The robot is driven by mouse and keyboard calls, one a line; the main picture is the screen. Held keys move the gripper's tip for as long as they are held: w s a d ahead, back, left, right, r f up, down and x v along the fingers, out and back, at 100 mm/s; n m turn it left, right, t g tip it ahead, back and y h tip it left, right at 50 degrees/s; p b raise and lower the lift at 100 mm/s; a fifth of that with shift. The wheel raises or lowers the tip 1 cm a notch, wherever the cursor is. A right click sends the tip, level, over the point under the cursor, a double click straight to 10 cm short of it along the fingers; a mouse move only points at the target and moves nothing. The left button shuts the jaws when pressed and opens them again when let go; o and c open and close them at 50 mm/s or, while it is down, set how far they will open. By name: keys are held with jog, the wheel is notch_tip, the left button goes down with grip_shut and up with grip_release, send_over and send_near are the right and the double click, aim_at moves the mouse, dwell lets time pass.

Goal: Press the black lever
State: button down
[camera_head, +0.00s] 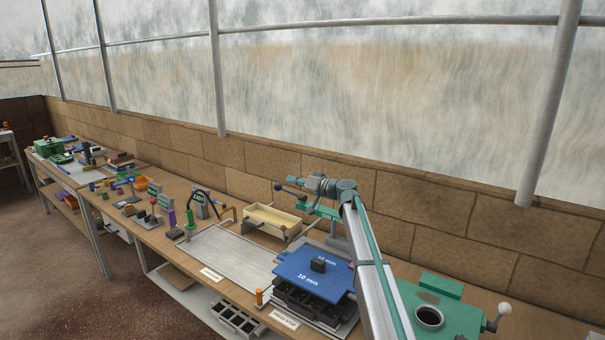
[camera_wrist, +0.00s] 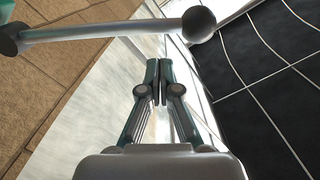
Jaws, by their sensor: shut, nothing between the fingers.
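The black lever (camera_head: 278,187) shows in the head view as a short bar with a dark ball end, just left of my wrist, above the bench. In the wrist view the lever (camera_wrist: 110,32) is a grey bar across the upper part of the picture, with a black ball (camera_wrist: 198,23) at its right end and a dark round hub (camera_wrist: 10,38) at its left. My gripper (camera_wrist: 159,82) is shut and empty, its tips below the bar in the picture. It also shows in the head view (camera_head: 292,181), close to the lever. I cannot tell if they touch.
A blue plate (camera_head: 300,267) marked 10 mm lies over a black tray (camera_head: 300,300) below my arm. A cream bin (camera_head: 270,221) and a grey tray (camera_head: 222,262) stand left. A green machine (camera_head: 460,319) with a white-knobbed lever (camera_head: 503,309) is at right. A block wall (camera_head: 400,215) runs behind.

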jog(key=shift+s+a+f+p, duration=0.15)
jog(key=shift+s+a+f, duration=0.1)
jog(key=shift+f, duration=0.2)
jog(key=shift+s+a+f+p, duration=0.15)
jog(key=shift+s+a+f, duration=0.1)
jog(key=shift+f, duration=0.15)
jog(key=shift+f+b, duration=0.2)
jog(key=shift+b, duration=0.2)
